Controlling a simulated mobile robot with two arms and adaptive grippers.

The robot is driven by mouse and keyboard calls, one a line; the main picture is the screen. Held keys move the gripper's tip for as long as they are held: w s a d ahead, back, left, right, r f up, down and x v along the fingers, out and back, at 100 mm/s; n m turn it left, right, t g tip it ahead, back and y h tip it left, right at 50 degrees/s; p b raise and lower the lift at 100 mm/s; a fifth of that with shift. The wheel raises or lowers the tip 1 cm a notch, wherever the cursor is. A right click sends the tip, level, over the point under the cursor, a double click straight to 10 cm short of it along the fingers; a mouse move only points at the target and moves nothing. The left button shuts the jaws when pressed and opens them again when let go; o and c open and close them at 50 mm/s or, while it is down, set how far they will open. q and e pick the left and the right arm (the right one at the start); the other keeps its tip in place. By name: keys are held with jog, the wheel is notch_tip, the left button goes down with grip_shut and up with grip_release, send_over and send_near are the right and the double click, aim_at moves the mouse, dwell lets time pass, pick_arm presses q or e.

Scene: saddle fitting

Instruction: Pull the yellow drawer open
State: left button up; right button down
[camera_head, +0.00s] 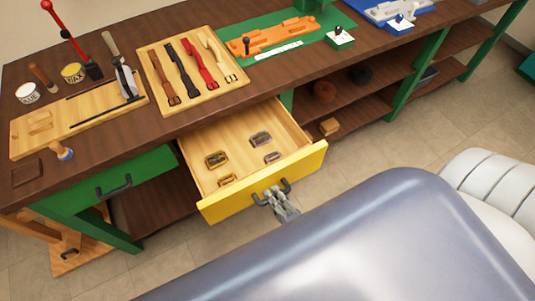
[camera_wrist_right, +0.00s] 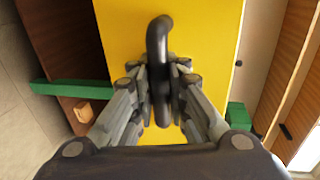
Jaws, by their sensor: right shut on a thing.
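The yellow drawer (camera_head: 262,184) is pulled out from under the workbench in the head view, and its light wooden inside shows. Several buckles (camera_head: 216,159) lie on its floor. A dark bar handle (camera_head: 286,186) is on its yellow front. My right gripper (camera_head: 279,201) is at this handle. In the right wrist view the fingers (camera_wrist_right: 160,90) are shut around the dark handle (camera_wrist_right: 158,40), with the yellow front (camera_wrist_right: 208,35) behind it. My left gripper is not in view.
The brown workbench (camera_head: 120,135) carries a board of straps (camera_head: 240,82), a cutting board with tools (camera_head: 30,140) and a green mat (camera_head: 252,29). A shut green drawer (camera_head: 135,172) is left of the yellow one. Open shelves (camera_head: 385,91) are at the right.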

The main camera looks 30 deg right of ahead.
jog(key=shift+s, duration=0.45)
jog(key=c, duration=1.6)
grip_release()
jog(key=shift+o, duration=0.2)
jog(key=v, duration=1.2)
jog(key=shift+f, duration=0.1)
